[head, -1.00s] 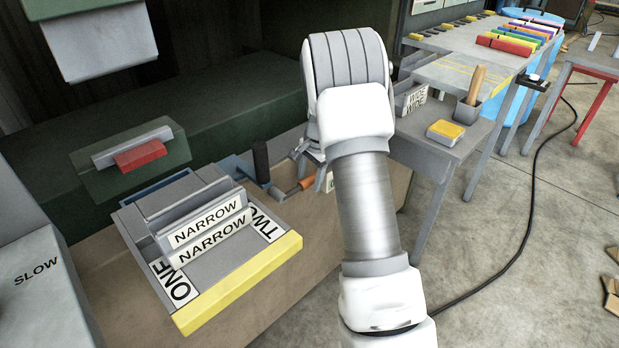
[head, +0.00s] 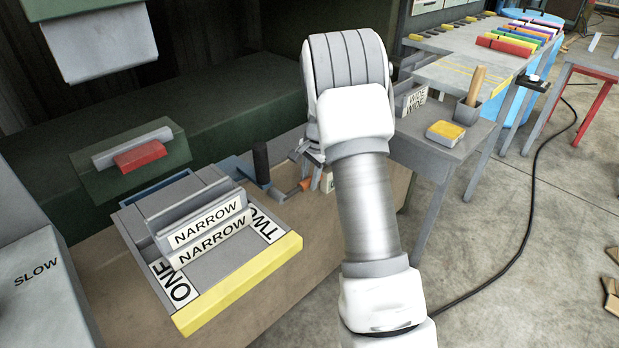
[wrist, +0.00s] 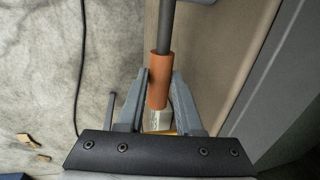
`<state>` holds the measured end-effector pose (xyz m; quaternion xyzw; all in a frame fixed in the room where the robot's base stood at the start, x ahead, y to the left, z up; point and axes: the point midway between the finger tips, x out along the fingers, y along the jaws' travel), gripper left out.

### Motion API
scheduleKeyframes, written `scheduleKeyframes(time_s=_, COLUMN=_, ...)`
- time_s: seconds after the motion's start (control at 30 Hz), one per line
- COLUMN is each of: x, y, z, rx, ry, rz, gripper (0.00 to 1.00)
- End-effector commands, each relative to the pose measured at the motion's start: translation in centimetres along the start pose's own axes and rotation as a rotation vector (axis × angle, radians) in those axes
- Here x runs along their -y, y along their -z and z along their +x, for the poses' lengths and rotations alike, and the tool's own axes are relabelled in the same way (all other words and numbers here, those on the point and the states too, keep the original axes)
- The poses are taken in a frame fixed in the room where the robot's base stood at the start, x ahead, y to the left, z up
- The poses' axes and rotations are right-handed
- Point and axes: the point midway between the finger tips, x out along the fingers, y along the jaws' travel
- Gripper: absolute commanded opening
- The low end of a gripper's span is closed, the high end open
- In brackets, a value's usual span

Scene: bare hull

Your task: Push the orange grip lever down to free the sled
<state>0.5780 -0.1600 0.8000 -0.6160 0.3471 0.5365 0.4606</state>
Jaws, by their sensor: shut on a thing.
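The orange grip lever (head: 304,186) shows in the head view as a short orange sleeve on a dark rod, right of a black upright handle. In the wrist view the orange sleeve (wrist: 159,80) sits on a grey rod coming from the top. My gripper (wrist: 158,78) has one finger on each side of the sleeve and is shut on it. In the head view my gripper (head: 318,172) is partly hidden by my arm. A grey fixture (head: 215,265) with plates marked NARROW, labels ONE and TWO, and a yellow front edge lies to the left; which part is the sled I cannot tell.
The black upright handle (head: 261,162) stands close to the lever. A green block with a red bar (head: 140,156) is behind the fixture. A grey side table (head: 440,155) with a yellow-topped box is at right. A black cable (head: 520,235) crosses the open floor.

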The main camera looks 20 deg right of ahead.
Motion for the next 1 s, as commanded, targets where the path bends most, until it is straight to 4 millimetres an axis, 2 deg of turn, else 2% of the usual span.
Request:
scheduleKeyframes(time_s=0.77, x=0.0, y=0.0, z=0.0, rx=0.003, ry=0.0, rz=0.001, gripper=0.0)
scheduleKeyframes(time_s=1.0, x=-0.3, y=0.3, z=1.1, rx=0.127, ry=-0.003, rz=0.03, gripper=0.0)
